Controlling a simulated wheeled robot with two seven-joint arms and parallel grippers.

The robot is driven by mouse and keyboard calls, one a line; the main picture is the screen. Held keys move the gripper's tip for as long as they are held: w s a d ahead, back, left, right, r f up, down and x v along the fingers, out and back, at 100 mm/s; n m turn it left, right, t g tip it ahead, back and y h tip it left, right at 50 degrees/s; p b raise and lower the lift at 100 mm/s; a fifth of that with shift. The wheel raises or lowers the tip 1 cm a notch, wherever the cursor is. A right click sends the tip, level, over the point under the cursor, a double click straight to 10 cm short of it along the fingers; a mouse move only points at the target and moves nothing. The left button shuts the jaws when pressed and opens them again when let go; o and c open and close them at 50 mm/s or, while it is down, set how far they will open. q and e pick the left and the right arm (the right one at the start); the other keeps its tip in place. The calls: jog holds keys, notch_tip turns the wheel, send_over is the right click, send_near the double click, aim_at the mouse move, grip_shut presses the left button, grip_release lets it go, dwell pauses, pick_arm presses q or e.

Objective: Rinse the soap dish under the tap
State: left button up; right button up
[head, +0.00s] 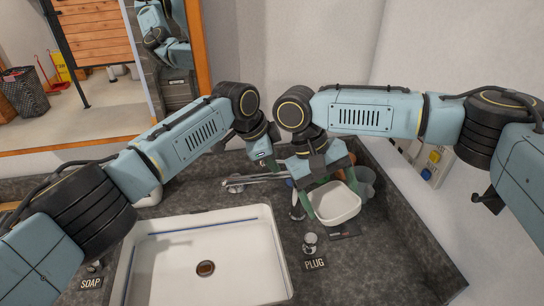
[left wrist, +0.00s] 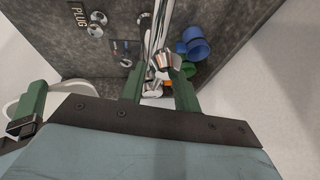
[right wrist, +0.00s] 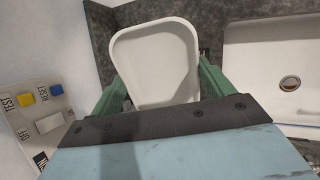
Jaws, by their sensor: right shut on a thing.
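My right gripper (head: 325,182) is shut on the white, empty soap dish (head: 336,205), its green fingers on opposite sides. The dish also fills the top middle of the right wrist view (right wrist: 160,70). It is held over the counter right of the basin, away from the spout's left end. The chrome tap (head: 255,180) reaches left towards the white basin (head: 175,275). My left gripper (left wrist: 158,80) has its fingers apart, around chrome tap parts (left wrist: 165,62); contact cannot be told. In the head view its fingertips are largely hidden by the arms.
A chrome plug knob (head: 310,240) with a PLUG label stands right of the basin. A grey cup (head: 366,182) is behind the dish; blue and green cups (left wrist: 193,45) show in the left wrist view. A switch panel (right wrist: 38,110) is on the right wall. The basin is empty.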

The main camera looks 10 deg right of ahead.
pick_arm(q)
grip_shut()
dwell(0.4)
